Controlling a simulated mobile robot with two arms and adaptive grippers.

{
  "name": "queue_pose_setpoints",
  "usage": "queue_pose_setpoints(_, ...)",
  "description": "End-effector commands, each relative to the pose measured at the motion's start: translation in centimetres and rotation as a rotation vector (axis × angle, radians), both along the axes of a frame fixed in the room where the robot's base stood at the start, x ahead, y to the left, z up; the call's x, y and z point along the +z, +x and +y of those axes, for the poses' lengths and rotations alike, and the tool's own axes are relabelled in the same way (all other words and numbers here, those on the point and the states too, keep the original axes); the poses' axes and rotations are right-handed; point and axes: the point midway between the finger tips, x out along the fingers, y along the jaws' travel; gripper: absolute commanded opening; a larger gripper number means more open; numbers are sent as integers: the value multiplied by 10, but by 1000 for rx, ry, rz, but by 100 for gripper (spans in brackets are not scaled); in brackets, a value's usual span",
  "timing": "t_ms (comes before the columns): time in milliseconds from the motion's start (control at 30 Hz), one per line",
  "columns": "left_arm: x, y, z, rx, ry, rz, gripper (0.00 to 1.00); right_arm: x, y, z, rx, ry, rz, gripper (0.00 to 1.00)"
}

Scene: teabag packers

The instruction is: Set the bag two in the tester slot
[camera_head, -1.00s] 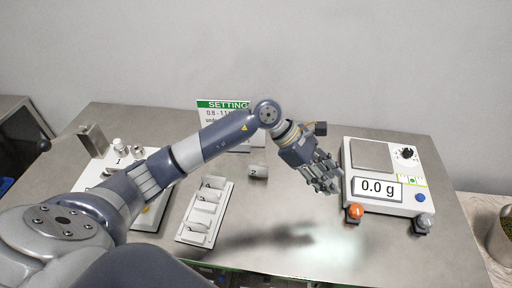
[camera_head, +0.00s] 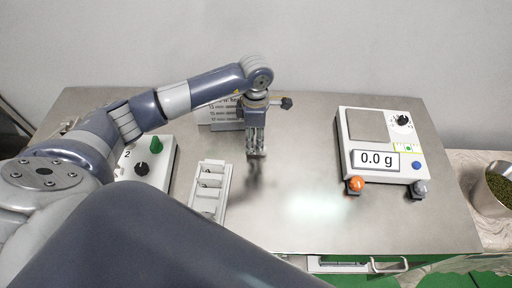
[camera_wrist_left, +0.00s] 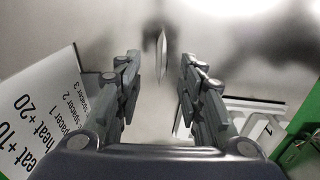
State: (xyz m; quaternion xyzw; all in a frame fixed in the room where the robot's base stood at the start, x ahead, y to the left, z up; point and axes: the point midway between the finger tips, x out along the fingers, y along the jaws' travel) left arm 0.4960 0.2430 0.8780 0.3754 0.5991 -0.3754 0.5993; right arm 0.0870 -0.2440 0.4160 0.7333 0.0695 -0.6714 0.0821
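My left gripper (camera_head: 256,152) points down over the table in the head view, right of the white slotted rack (camera_head: 210,192). In the left wrist view my left gripper (camera_wrist_left: 160,85) has its fingers apart. A thin pale upright piece (camera_wrist_left: 162,55), perhaps a bag seen edge-on, stands between and just beyond the fingers, with a gap on each side. I cannot read a number on it. Part of the rack (camera_wrist_left: 262,108) shows at the right of the wrist view, with a label 1. I cannot tell which place is the tester slot. My right gripper is out of view.
A scale (camera_head: 346,132) reading 0.0 g stands on the right, with an orange button (camera_head: 355,185) in front. A sign (camera_head: 222,113) stands behind my gripper. The middle-right table is clear.

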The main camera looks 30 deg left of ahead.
Motion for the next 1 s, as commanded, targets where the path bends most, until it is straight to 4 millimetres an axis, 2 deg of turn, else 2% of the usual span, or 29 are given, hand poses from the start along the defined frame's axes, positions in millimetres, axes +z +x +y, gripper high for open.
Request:
queue_pose_setpoints(133, -20, -2, -2, 0, -1, 7, 36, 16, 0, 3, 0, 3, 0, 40)
queue_pose_setpoints(300, -42, 0, -2, -1, -2, 4, 36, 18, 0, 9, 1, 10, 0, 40)
queue_pose_setpoints(567, -46, 0, -2, -2, -1, 0, 36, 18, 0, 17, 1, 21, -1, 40)
queue_pose_setpoints(600, -46, 0, -2, -2, -1, 0, 30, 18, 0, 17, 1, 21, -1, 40)
queue_pose_setpoints(867, -45, 0, -2, -2, -1, 0, 6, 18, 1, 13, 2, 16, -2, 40)
queue_pose_setpoints(1000, -45, 0, -2, -2, -1, 0, 6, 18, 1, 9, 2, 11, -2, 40)
